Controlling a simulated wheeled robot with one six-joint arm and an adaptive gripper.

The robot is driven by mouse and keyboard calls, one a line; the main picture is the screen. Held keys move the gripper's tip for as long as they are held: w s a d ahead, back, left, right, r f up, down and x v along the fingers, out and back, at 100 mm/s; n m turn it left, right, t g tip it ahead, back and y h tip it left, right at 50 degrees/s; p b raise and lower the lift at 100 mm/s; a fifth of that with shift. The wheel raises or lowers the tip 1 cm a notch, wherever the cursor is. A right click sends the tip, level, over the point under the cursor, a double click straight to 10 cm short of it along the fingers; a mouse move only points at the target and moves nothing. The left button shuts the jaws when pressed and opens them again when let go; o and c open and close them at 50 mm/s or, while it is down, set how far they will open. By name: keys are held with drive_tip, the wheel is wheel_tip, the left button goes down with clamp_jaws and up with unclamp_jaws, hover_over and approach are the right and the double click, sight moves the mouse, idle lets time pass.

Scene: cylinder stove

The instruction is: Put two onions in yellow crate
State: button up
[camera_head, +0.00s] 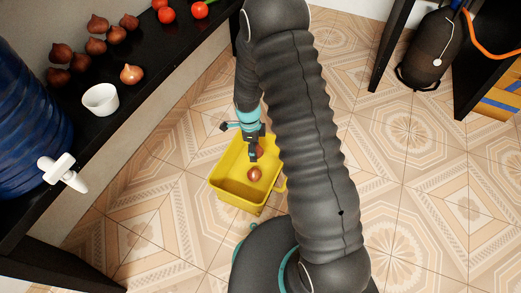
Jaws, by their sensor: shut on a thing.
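The yellow crate (232,194) stands on the tiled floor, to the left of my arm. My gripper (254,152) points down into the crate's far part and is shut on an onion (260,150), partly hidden by the fingers. A second brown onion (254,174) lies inside the crate, just in front of the gripper. More onions are on the black shelf: a lighter one (131,74) stands apart, and several darker ones (96,46) are grouped behind it. I cannot tell whether the held onion touches the crate.
A white cup (101,99) and red tomatoes (167,15) are on the black shelf (150,95). A blue barrel with a white tap (62,174) stands at the left. A dark cylinder (430,50) is at the upper right. Open floor lies right of my arm.

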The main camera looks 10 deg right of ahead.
drive_tip(key=shift+f+b, duration=1.5)
drive_tip(key=shift+f, duration=1.4)
drive_tip(key=o, duration=1.4)
drive_tip(key=r, duration=0.4)
drive_tip(key=w+r, duration=0.1)
drive_tip(key=r, duration=0.7)
drive_tip(key=shift+w+a, duration=0.25)
drive_tip(key=shift+w, duration=0.15)
